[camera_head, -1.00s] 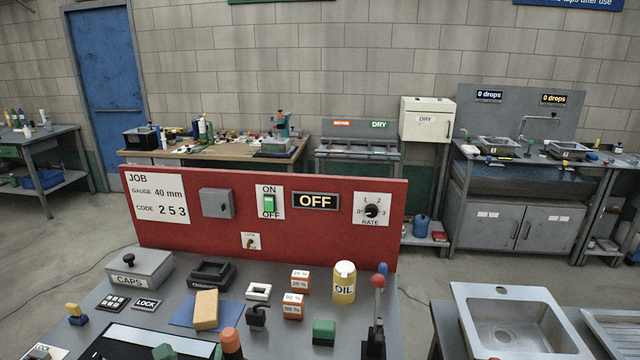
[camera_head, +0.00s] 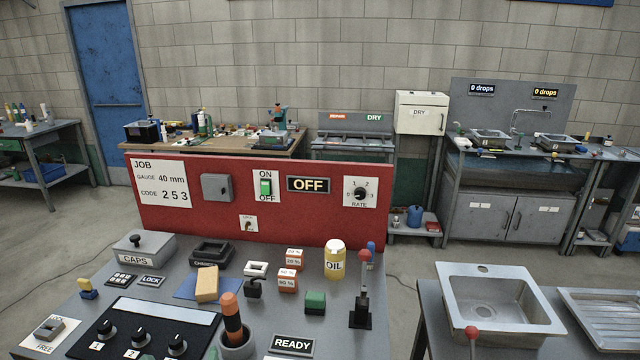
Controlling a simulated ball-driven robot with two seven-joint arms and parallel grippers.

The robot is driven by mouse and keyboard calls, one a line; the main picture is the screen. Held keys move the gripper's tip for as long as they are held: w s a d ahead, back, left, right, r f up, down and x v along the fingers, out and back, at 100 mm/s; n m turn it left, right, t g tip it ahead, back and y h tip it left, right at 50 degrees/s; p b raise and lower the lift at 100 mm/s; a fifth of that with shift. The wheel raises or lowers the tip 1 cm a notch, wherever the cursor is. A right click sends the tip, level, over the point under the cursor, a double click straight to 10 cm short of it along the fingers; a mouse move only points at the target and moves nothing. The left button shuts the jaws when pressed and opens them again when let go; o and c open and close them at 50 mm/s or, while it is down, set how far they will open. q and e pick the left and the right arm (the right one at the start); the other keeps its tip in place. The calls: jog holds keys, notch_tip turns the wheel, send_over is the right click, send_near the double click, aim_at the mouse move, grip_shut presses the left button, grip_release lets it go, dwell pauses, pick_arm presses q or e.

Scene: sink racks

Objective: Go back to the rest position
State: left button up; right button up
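Neither of my grippers shows in the head view, so whether they are open or shut is hidden. No rest position is marked in view. In front of me is a grey bench (camera_head: 255,334) with a red upright panel (camera_head: 320,226) at its back. The panel carries a job card (camera_head: 161,184), a green on/off switch (camera_head: 266,187), a display reading OFF (camera_head: 308,184) and a rate dial (camera_head: 360,193).
The bench holds a caps box (camera_head: 143,250), a yellow oil jar (camera_head: 335,262), a red-knobbed lever (camera_head: 363,290) and a control box with knobs (camera_head: 140,330). A sink basin (camera_head: 497,312) stands at the right. Grey floor (camera_head: 60,235) is open at the left.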

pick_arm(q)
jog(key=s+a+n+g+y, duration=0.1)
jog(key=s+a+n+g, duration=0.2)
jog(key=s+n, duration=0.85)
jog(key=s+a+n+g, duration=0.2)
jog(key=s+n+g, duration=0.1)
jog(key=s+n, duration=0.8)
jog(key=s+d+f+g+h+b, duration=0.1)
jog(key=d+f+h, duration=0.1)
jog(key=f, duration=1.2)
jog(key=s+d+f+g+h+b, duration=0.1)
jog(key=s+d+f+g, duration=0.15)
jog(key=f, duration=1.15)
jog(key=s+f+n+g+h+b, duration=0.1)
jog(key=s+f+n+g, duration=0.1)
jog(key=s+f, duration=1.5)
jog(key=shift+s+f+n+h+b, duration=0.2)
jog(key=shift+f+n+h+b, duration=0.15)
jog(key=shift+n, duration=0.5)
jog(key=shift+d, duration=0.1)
